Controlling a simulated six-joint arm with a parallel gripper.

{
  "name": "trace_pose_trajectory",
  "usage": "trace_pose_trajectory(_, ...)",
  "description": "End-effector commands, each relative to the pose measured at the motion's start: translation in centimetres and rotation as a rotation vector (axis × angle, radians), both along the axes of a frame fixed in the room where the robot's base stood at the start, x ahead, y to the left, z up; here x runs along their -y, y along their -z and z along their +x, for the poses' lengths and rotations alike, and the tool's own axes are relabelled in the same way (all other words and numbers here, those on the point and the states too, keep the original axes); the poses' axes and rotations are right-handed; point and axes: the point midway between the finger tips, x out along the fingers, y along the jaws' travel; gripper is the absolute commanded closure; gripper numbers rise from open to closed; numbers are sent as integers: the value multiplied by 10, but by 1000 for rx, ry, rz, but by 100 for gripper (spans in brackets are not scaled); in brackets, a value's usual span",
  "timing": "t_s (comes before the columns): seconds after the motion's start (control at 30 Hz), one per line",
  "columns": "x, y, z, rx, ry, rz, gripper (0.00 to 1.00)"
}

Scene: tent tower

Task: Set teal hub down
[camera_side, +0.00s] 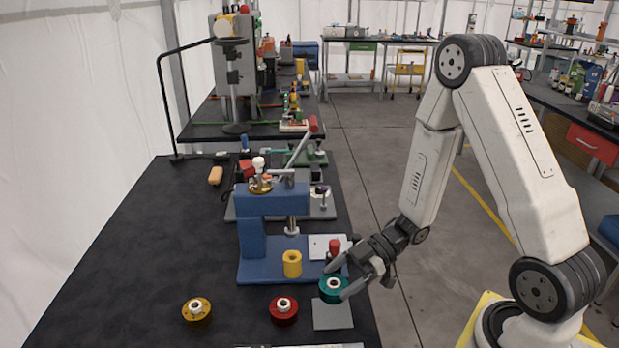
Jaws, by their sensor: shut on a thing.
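The teal hub (333,289) is a round disc with a pale centre, at the front right of the dark table. My gripper (341,280) is shut on the teal hub, with its fingers reaching in from the right. The hub is at the back edge of a grey square plate (333,315). I cannot tell whether the hub touches the plate or is held a little above it.
A red hub (284,310) and a yellow hub (197,310) lie to the left on the dark table (120,265). A blue press (262,225) with a yellow cylinder (292,263) stands just behind. The table's left part is clear.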

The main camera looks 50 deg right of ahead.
Motion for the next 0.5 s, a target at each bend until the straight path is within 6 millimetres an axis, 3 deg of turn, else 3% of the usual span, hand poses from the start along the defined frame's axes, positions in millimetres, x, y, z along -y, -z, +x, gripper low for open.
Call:
trace_pose_trajectory(0.2, 0, 15, 0, -1, 2, 1, 85)
trace_pose_trajectory(0.5, 0, 19, 0, 1, 1, 1, 85)
